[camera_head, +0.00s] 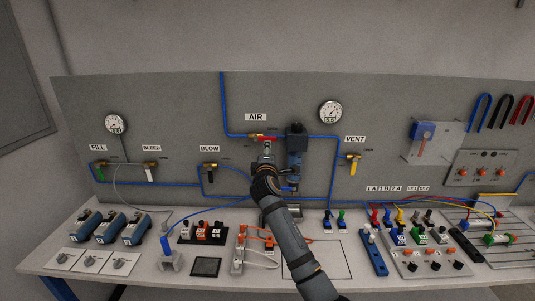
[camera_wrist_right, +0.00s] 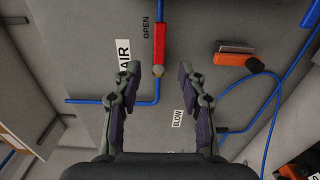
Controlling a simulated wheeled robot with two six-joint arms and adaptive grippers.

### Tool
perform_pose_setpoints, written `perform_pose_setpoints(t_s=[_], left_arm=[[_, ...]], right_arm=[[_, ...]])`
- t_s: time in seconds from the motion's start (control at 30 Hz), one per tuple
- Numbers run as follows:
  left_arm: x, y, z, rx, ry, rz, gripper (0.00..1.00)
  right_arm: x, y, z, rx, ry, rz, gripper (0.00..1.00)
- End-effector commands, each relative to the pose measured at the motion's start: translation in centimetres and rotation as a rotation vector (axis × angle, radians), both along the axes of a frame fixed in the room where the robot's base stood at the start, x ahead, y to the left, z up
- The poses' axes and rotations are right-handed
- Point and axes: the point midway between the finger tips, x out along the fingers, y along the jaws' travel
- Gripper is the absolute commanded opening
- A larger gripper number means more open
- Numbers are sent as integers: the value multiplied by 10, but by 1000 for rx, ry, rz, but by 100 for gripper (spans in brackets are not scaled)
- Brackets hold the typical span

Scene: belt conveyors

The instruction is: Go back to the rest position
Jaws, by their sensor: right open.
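My right arm comes in from the bottom of the head view, and my right gripper (camera_head: 266,152) is in front of the panel, just below the AIR label. In the right wrist view the right gripper (camera_wrist_right: 158,72) has its two fingers spread, with nothing between them. The red AIR valve handle (camera_head: 266,138) lies along the blue pipe; it also shows in the wrist view (camera_wrist_right: 160,44), just beyond the fingertips and pointing toward the OPEN mark. I cannot tell the exact gap to it. My left gripper is not in view.
The grey panel (camera_head: 180,100) carries gauges, blue pipes and a yellow VENT valve (camera_head: 353,158). A blue filter unit (camera_head: 296,150) is close to the right of the gripper. The bench below holds blue cylinders, connector blocks and hoses. Open room lies in front of the panel.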

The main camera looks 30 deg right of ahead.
Motion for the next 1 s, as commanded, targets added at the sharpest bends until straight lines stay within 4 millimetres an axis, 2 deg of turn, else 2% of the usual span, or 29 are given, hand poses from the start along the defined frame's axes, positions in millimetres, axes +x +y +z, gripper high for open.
perform_pose_setpoints(t_s=[0.27, 0.37, 0.43, 0.47, 0.5, 0.57, 0.6, 0.7, 0.8, 1.0], left_arm=[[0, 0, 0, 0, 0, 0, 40], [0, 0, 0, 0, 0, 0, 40], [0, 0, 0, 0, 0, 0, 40], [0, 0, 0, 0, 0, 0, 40], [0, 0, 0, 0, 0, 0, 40], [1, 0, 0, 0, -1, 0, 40], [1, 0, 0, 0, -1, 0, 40], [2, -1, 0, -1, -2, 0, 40], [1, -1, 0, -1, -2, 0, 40], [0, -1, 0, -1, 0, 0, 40]], right_arm=[[0, 0, -1, 3, 1, 0, 42], [-10, 3, -22, 63, 17, 0, 42], [-28, 9, -56, 170, 44, -5, 42], [-40, 13, -75, 234, 60, -11, 42], [-59, 19, -103, 329, 85, -22, 42], [-92, 30, -144, 483, 129, -49, 42], [-116, 39, -169, 586, 160, -72, 42], [-176, 61, -219, 809, 240, -143, 42], [-225, 80, -249, 971, 307, -213, 42], [-302, 109, -280, 1179, 412, -340, 42]])
